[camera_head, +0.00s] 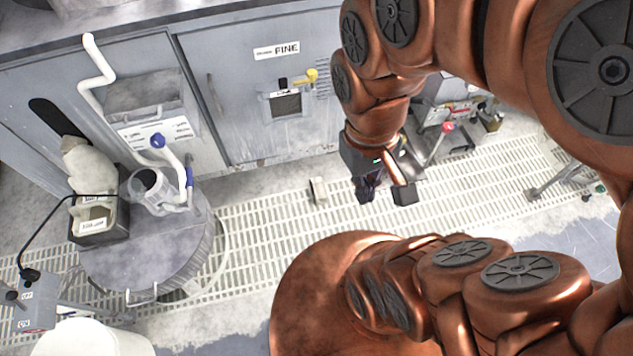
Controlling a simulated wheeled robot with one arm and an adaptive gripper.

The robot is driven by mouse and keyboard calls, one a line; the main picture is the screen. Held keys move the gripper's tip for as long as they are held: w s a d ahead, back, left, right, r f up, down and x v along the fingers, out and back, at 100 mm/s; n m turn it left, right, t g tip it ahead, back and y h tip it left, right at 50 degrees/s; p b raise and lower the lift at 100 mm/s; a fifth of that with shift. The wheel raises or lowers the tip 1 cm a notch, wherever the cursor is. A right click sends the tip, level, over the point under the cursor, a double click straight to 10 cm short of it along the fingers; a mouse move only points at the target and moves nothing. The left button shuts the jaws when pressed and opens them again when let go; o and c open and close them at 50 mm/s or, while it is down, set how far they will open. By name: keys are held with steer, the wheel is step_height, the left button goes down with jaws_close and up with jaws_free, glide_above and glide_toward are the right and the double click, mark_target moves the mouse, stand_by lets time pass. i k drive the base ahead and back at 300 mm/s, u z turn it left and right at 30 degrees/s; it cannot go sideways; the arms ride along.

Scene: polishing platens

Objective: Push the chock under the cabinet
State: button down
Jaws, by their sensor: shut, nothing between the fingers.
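A small beige block, which I take to be the chock (318,190), sits on the pale floor just in front of the grey cabinet (235,110) marked FINE. The strip of floor by the cabinet's lower edge shows behind it. My gripper (366,191) hangs low to the right of the block, with a visible gap between them. Its dark fingers are shut and hold nothing. The fingers are small and dark in this view, and their exact height above the floor is hard to tell.
A round grey platen drum (150,255) with a jug and pipes stands at the left. A slotted floor grating (265,215) runs across in front of the cabinet. The floor around the block looks clear.

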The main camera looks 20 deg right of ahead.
mark_target(319, 194)
steer(key=u, duration=3.55)
steer(key=k, duration=1.3)
steer(key=z, duration=1.35)
